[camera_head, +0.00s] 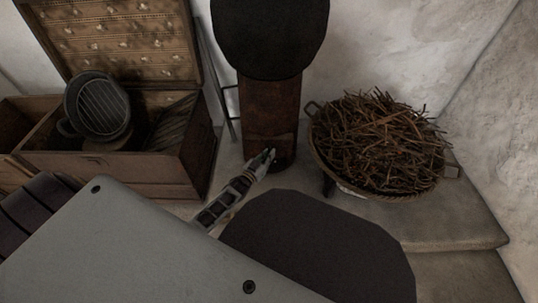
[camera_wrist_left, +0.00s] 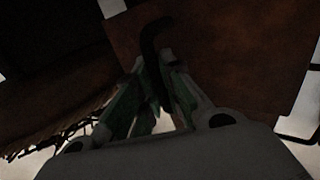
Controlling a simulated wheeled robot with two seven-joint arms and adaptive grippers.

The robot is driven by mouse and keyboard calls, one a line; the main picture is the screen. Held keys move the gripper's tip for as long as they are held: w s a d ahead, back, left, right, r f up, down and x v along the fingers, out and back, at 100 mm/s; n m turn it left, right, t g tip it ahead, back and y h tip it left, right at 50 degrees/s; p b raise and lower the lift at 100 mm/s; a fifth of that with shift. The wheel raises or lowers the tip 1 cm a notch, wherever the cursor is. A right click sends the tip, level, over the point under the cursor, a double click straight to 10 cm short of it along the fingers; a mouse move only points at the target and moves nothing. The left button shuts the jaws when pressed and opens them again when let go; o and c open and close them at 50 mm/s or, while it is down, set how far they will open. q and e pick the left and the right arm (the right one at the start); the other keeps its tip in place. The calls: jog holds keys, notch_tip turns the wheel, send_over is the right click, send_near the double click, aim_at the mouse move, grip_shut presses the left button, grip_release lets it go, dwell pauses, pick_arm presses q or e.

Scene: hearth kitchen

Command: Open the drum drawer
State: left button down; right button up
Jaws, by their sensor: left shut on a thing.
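The drum (camera_head: 270,105) is a tall rusty brown body with a round dark top, standing against the wall in the head view. The drawer (camera_head: 270,150) sits low on its front and looks closed, though this is hard to tell. My left gripper (camera_head: 268,156) is at the drawer front. In the left wrist view, my left gripper (camera_wrist_left: 158,95) is shut on a dark curved handle (camera_wrist_left: 156,45) in front of the rusty brown surface (camera_wrist_left: 225,45). The view is dark, and the fingers hide the handle's lower part. My right gripper is not in view.
A basket of twigs (camera_head: 384,142) stands close to the right of the drum. An open wooden chest (camera_head: 150,172) with a metal pot (camera_head: 100,105) is at left. Thin metal rods (camera_head: 213,75) lean between chest and drum.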

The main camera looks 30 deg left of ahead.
pick_arm(q)
jog(key=shift+s, duration=0.1)
jog(key=s+d+p, duration=0.4)
jog(key=s, duration=0.4)
jog(key=s+d+p, duration=0.4)
jog(key=s+p, duration=0.1)
jog(key=s, duration=0.4)
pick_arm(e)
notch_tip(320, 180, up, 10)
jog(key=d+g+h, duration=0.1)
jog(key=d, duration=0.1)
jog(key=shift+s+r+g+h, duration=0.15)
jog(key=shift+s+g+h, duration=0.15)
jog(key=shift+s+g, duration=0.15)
pick_arm(q)
jog(key=shift+d, duration=0.1)
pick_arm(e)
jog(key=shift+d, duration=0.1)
pick_arm(q)
jog(key=c, duration=1.8)
grip_release()
jog(key=shift+s+a, duration=0.3)
jog(key=shift+s, duration=1.65)
jog(key=shift+s+a, duration=0.25)
jog(key=shift+s, duration=1.75)
jog(key=shift+s+a, duration=0.3)
jog(key=shift+s, duration=1.65)
